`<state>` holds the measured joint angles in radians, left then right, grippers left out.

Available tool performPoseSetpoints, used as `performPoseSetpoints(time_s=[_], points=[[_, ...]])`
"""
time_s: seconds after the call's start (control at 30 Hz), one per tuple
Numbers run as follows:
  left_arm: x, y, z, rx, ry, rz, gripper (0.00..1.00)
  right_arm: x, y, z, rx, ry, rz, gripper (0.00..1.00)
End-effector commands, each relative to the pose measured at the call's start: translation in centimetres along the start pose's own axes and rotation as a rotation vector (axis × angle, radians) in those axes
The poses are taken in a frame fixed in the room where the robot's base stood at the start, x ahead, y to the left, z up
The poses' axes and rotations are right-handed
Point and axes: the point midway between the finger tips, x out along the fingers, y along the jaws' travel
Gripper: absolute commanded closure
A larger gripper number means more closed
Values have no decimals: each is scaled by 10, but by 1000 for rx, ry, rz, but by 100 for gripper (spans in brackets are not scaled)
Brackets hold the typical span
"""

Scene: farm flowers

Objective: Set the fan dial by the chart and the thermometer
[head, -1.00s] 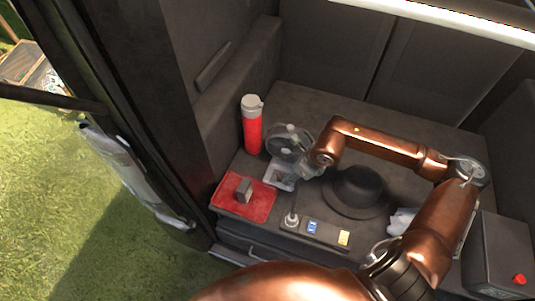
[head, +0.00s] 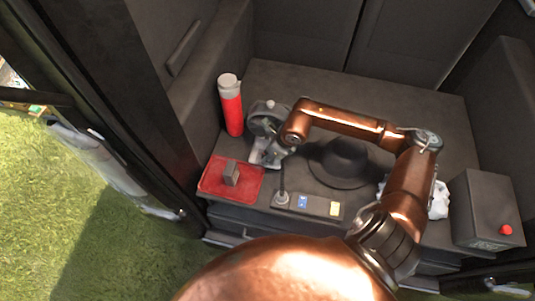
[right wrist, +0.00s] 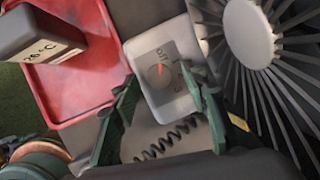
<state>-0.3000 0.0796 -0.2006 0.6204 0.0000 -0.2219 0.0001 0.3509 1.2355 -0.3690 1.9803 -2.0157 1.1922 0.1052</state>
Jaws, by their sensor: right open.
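The fan (head: 263,117) stands on the dark counter beside the red bottle, and its metal cage and hub (right wrist: 248,34) fill the right of the right wrist view. Its pale base carries the dial (right wrist: 160,72), with a red pointer and the marks off, 1, 2 and 3; the pointer's exact setting is unclear. The thermometer (right wrist: 42,35) is a grey block (head: 231,173) on a red tray, with a tilted °C reading, perhaps 26. My right gripper (right wrist: 163,105) is open, fingers either side of the base's near end; in the head view it (head: 272,152) is at the fan. I cannot identify the chart.
The red tray (head: 212,187) lies left of the fan, below the red bottle (head: 231,108). A black hat (head: 344,160) sits under my right arm. A switch panel (head: 318,206) runs along the front edge. A grey box (head: 487,205) with a red button stands at right.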

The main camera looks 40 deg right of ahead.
Motion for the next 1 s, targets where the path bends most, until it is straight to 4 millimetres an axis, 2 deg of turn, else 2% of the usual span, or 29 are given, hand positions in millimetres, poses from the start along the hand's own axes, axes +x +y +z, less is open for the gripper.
performPoseSetpoints(time_s=[0.07, 0.63, 1.0], points=[[0, 0, -2, 1, 3, 0, 100, 0, 0, 0, 0, 0, 0, 60], [0, 0, -2, 0, 3, 0, 100, -1, 0, -1, 0, 1, 0, 99], [-3, 0, -2, -1, 4, 0, 100, -2, 1, 0, 54, 6, -23, 100]])
